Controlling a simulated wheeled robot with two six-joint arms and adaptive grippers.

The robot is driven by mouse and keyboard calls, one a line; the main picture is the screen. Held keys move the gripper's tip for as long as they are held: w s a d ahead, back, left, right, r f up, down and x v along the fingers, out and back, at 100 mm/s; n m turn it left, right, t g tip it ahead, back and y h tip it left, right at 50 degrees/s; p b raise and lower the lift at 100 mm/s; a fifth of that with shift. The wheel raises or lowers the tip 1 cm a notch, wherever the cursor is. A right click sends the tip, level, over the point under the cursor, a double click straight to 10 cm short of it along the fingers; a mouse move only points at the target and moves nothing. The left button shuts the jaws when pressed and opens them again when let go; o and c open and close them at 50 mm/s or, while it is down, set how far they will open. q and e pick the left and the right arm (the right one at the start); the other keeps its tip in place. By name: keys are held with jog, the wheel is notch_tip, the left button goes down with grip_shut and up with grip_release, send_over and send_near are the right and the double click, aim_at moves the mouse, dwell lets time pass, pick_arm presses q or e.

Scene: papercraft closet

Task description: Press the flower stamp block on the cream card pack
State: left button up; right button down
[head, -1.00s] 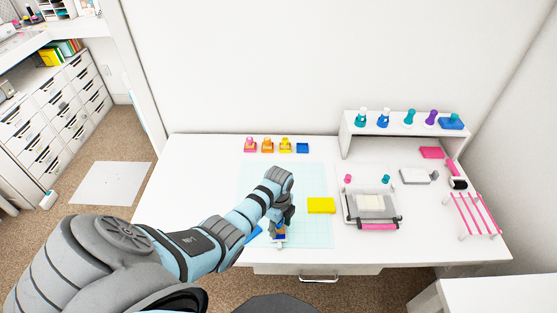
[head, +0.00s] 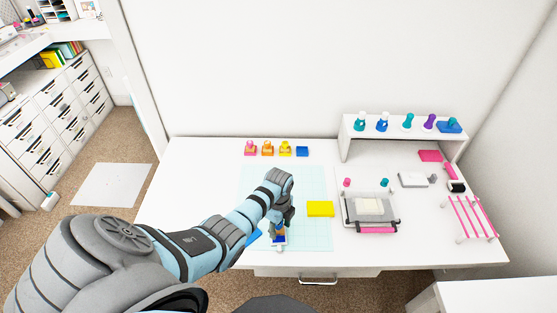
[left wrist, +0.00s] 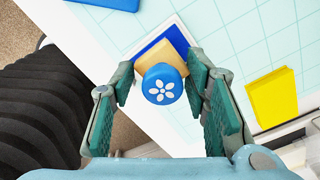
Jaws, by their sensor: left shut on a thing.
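The flower stamp block has a round blue knob with a white flower (left wrist: 161,84) on a tan block; in the head view it is mostly hidden by my gripper. My left gripper (left wrist: 158,77) is shut on the stamp block, one finger on each side, and the gripper also shows in the head view (head: 281,222). Directly below the stamp is a blue pad with a pale border (left wrist: 152,50); whether they touch I cannot tell. The cream card pack (head: 369,206) lies on the grey tray at the right, apart from the stamp. My right gripper is not in view.
A yellow block (head: 320,208) lies on the pale grid mat (head: 310,180), between the stamp and the tray (head: 350,219). A blue piece (head: 253,236) is left of my gripper. Several small stamps stand along the back, and a white shelf (head: 392,133) carries bottles at the back right.

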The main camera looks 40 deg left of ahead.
pick_arm(q)
jog(key=shift+f+b, duration=0.6)
jog(key=shift+f, duration=0.15)
jog(key=shift+s, duration=0.1)
dwell(0.5)
jog(key=o, duration=0.7)
jog(key=shift+c, duration=0.2)
jog(key=c, duration=0.7)
jog(key=shift+o, duration=0.2)
jog(key=shift+r+p, duration=1.3)
jog(key=shift+r, duration=1.7)
